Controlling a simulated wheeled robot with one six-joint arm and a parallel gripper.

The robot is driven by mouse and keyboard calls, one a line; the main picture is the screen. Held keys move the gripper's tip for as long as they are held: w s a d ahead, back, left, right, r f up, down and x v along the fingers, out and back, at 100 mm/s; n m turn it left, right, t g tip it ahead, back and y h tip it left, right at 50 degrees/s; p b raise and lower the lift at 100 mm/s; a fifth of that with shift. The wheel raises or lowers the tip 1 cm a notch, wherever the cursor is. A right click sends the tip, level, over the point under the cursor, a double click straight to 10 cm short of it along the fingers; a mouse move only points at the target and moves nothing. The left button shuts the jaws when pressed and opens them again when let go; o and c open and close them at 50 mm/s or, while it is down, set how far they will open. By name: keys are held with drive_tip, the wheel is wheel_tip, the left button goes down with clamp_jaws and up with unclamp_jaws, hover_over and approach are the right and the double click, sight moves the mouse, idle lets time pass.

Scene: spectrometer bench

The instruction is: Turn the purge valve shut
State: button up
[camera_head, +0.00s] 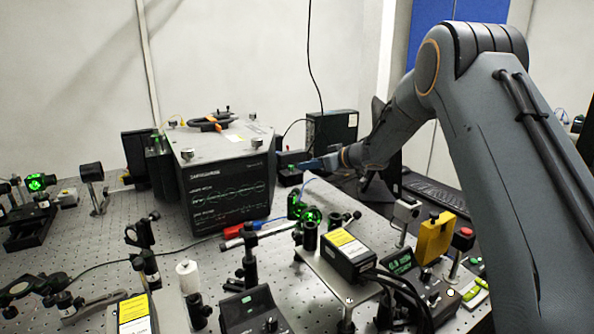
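No part is plainly marked as the purge valve, and I cannot tell for sure which one it is. A grey spectrometer-like box (226,175) with a dark front panel of green traces stands on the perforated bench. A black fitting with an orange part (210,122) sits on its lid. A small dark block with a reddish top (290,166) stands right of the box. My gripper (318,163) reaches in from the right at that block's height in the picture. A blue, finger-like part shows at its end. The fingers are too small to tell their opening or any contact.
The perforated bench (95,240) is crowded with posts and optics in front. A raised plate carries a black box with a yellow label (346,255). A yellow block (434,238) and a red button (463,238) stand at right. A red and blue tool-like item (246,228) lies before the box.

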sight(296, 174)
drive_tip(key=p+x, duration=0.1)
drive_tip(key=x, duration=0.6)
drive_tip(key=shift+w+a, duration=0.15)
drive_tip(key=shift+a, duration=0.1)
clamp_jaws()
